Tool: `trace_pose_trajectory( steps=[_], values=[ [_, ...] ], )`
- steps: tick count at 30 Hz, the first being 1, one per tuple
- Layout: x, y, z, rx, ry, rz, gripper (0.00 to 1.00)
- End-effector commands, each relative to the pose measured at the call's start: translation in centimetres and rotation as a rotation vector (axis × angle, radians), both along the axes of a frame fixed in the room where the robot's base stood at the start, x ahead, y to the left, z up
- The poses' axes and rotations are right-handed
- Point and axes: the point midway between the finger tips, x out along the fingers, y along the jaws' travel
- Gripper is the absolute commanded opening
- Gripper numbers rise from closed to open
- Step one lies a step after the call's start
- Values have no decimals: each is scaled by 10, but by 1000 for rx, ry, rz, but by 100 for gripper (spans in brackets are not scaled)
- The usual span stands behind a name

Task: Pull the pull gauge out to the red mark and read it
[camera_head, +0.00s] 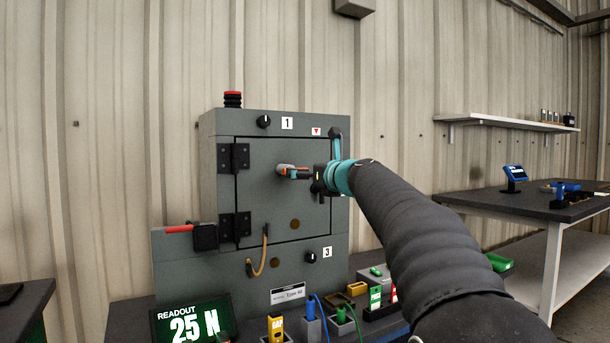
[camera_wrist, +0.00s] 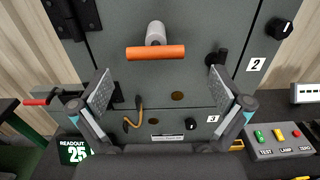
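The pull gauge is a grey cylinder with an orange crossbar (camera_wrist: 155,53) on the grey enclosure door, seen in the wrist view. In the head view its grey shaft (camera_head: 283,168) shows at the door, partly covered by my gripper. My gripper (camera_wrist: 158,78) is open, with one finger on each side of the picture and the crossbar ahead between them, slightly above the tips; nothing is held. In the head view my gripper (camera_head: 312,175) is in front of the door. The readout (camera_head: 190,323) shows 25 N. I cannot make out a red mark on the shaft.
The enclosure (camera_head: 175,270) carries dials, a red-handled lever (camera_head: 180,229) at left and an orange cable (camera_head: 260,255) below the door. A button box (camera_wrist: 280,142) stands at right in the wrist view. Coloured plugs (camera_head: 310,310) crowd the bench front. A side table (camera_head: 550,212) stands at right.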

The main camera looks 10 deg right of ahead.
Motion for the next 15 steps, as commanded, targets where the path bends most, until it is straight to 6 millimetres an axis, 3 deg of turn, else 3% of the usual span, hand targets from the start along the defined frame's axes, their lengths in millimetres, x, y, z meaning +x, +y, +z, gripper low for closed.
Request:
trace_pose_trajectory(
  steps=[8, 15],
  values=[
    [-1, 6, -1, 2, 2, 9, 100],
    [-30, -5, 0, 2, 1, 4, 100]
  ],
)
